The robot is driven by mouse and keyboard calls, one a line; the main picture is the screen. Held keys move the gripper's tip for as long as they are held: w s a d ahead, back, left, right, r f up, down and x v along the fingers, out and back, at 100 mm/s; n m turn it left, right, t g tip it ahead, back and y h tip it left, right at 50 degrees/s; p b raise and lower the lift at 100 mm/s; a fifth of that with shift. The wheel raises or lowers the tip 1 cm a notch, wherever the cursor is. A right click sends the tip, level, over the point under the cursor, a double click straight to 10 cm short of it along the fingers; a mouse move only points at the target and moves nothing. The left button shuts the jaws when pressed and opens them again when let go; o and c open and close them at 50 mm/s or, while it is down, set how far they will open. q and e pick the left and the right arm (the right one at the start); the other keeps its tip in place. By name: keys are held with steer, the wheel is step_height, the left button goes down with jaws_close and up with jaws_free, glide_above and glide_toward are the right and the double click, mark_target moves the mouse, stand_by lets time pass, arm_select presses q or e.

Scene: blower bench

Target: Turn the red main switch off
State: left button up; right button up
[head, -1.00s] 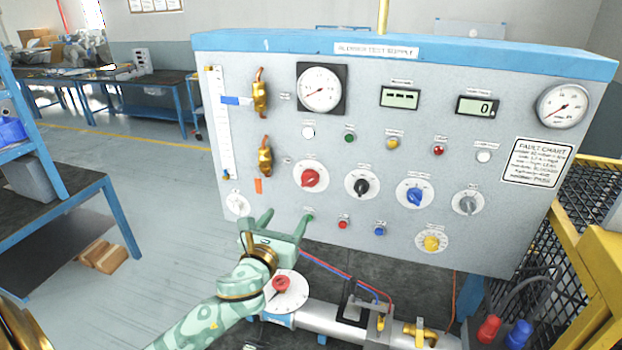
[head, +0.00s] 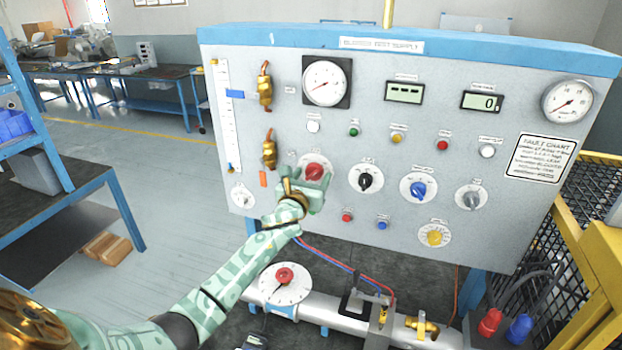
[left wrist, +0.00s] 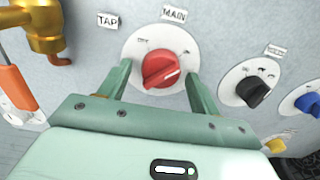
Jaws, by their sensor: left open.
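The red main switch (head: 315,172) is a red knob on a white round dial on the grey panel (head: 400,240). In the left wrist view the red knob (left wrist: 162,69) sits under the label MAIN, its pale pointer line slanting up to the right. My left gripper (head: 309,184) is open in front of the switch. In the left wrist view its two green fingers (left wrist: 158,85) stand on either side of the knob, over the dial, apart from the knob. I cannot tell how far the fingertips are from the panel. My right gripper does not show.
A black knob (head: 365,180) and a blue knob (head: 418,189) are to the right of the switch. A brass valve (head: 269,150) with an orange handle is close on the left. Below are a pipe (head: 340,315) and another red knob on a white disc (head: 284,275).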

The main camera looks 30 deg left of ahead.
arm_select(q)
steer(key=c, duration=1)
steer(key=shift+o, duration=0.2)
steer(key=n, duration=0.4)
steer(key=shift+d+p, duration=0.1)
steer(key=shift+p, duration=0.25)
steer(key=n, duration=0.4)
steer(key=shift+n+p, duration=0.3)
steer(key=n, duration=0.4)
steer(key=shift+r+n+p, duration=0.1)
steer(key=shift+n+p, duration=0.2)
steer(key=n, duration=0.4)
steer(key=shift+n+p, duration=0.3)
steer(key=shift+p, duration=0.05)
